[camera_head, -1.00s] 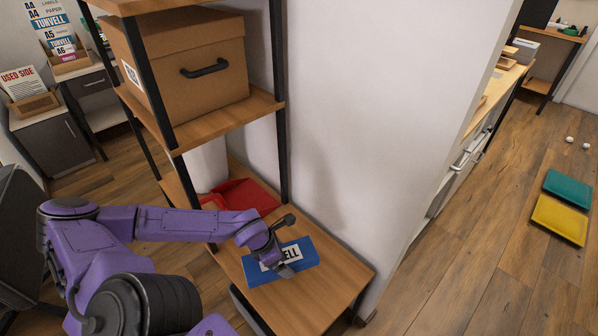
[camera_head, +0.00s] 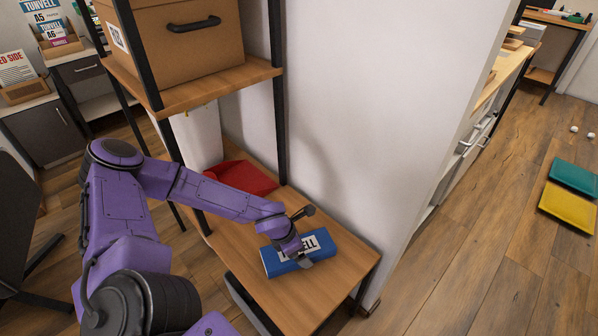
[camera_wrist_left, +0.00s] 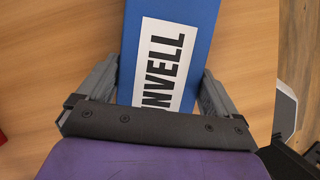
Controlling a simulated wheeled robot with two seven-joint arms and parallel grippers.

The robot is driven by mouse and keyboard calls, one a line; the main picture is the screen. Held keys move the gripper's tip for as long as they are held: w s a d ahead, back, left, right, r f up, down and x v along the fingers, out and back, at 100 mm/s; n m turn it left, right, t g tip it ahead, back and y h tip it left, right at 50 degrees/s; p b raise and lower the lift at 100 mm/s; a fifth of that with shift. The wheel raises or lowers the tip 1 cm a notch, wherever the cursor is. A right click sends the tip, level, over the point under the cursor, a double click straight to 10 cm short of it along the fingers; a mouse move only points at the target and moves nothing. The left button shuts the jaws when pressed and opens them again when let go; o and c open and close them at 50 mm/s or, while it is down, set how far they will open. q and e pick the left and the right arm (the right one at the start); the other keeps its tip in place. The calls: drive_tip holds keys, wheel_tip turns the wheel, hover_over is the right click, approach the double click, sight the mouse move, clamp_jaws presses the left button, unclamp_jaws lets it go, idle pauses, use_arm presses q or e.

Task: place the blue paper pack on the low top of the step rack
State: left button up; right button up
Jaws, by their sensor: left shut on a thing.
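The blue paper pack (camera_head: 319,241) has a white label with black lettering. It lies flat at the low top of the step rack (camera_head: 345,270), a wood-coloured board. My left gripper (camera_head: 303,262) is over the pack with its fingers pointing down. In the left wrist view the pack (camera_wrist_left: 200,15) sits between the two fingers of my left gripper (camera_wrist_left: 158,85), which is shut on it. I cannot tell whether the pack's underside touches the board. My right gripper is not in view.
A red tray (camera_head: 245,177) lies further back on the low board. A rack post (camera_head: 280,130) and the upper shelf (camera_head: 215,88) with a cardboard box (camera_head: 190,50) stand behind my arm. A white wall (camera_head: 370,120) borders the rack. Bare board lies right of the pack.

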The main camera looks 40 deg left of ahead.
use_arm(q)
drive_tip(key=o, duration=1)
drive_tip(key=shift+f, duration=0.1)
drive_tip(key=shift+o, duration=0.2)
drive_tip(key=p+v, duration=1)
drive_tip(key=v, duration=0.2)
drive_tip(key=s+d+f+m+y, duration=0.2)
drive_tip(key=s+m, duration=0.6)
drive_tip(key=m, duration=0.4)
drive_tip(key=s+d+f+m+y, duration=0.2)
drive_tip(key=s+f+m, duration=0.3)
drive_tip(key=s+m, duration=0.3)
drive_tip(key=shift+f+m+g+y, duration=0.35)
drive_tip(key=shift+m+y, duration=0.35)
drive_tip(key=shift+m, duration=1.2)
drive_tip(key=shift+s+d, duration=0.1)
